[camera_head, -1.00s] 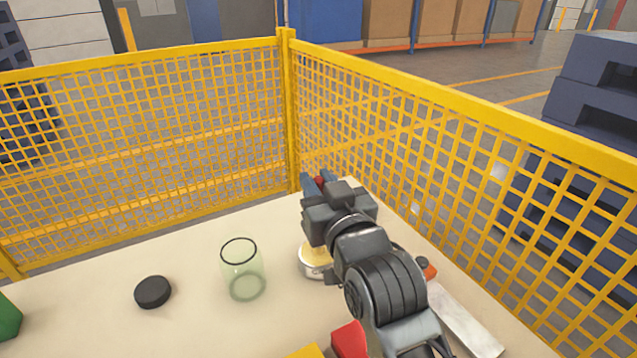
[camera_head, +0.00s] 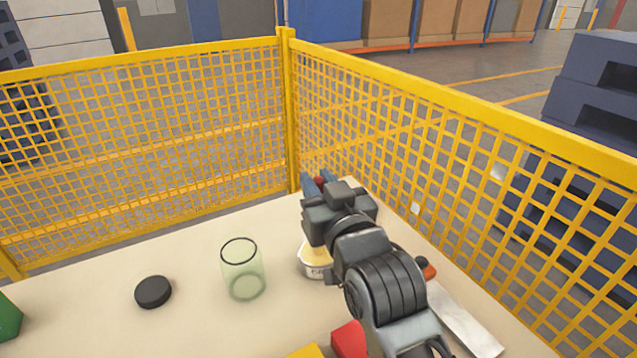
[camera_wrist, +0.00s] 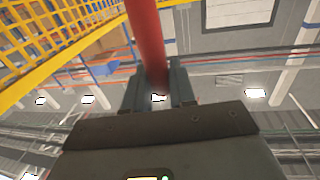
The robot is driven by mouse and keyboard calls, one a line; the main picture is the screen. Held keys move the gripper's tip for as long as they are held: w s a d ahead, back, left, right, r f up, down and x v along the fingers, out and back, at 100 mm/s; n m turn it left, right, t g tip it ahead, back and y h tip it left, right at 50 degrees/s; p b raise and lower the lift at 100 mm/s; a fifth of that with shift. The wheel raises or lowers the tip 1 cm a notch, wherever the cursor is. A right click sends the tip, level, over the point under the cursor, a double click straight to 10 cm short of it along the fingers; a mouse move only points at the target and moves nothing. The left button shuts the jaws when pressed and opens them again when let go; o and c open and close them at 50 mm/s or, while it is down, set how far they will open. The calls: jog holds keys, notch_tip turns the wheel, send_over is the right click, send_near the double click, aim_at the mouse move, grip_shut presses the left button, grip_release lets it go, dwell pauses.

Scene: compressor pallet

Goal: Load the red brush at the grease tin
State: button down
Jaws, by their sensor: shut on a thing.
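My gripper (camera_head: 314,184) is above the far corner of the table, pointing away from the body camera. It is shut on the red brush (camera_wrist: 147,38), whose red handle shows between the two fingers in the wrist view. Only a small red bit of the brush shows in the body camera view; its bristle end is hidden. The grease tin (camera_head: 314,262) is a low pale tin with yellow contents. It stands on the table beneath my gripper and arm, which cover part of it. I cannot tell whether the brush touches the grease.
A clear green glass jar (camera_head: 241,268) stands left of the tin, with a black round lid (camera_head: 153,292) farther left. A red block (camera_head: 349,340), a yellow piece (camera_head: 306,352) and a green block (camera_head: 8,318) lie near the front. Yellow mesh fencing (camera_head: 150,150) closes the far sides.

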jog(key=shift+r+p, duration=2.85)
jog(key=shift+r, duration=0.6)
